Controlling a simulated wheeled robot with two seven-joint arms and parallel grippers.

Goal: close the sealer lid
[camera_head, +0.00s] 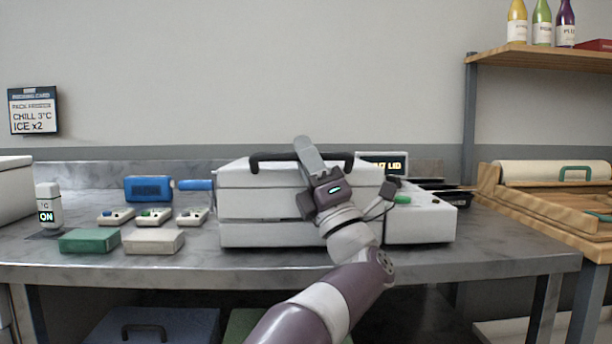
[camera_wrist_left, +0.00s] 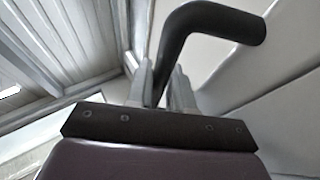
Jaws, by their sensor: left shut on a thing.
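The sealer is a white box (camera_head: 262,235) at the middle of the steel table. Its white lid (camera_head: 255,200) lies over the base with a thin dark seam between them; I cannot tell whether it is fully down. A black bar handle (camera_head: 275,156) runs along the lid's top and shows large in the left wrist view (camera_wrist_left: 212,22). My left gripper (camera_head: 306,150) is shut on the handle near its middle, and the handle passes between its fingers (camera_wrist_left: 165,85). My forearm hides part of the lid's right front. My right gripper is not in view.
A control box (camera_head: 425,228) with a green button adjoins the sealer's right side. A partly hidden display (camera_head: 396,166) reading "LID" stands behind. Several small devices, a green block (camera_head: 90,241) and a beige block (camera_head: 153,241) lie left. The table's front edge is clear.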

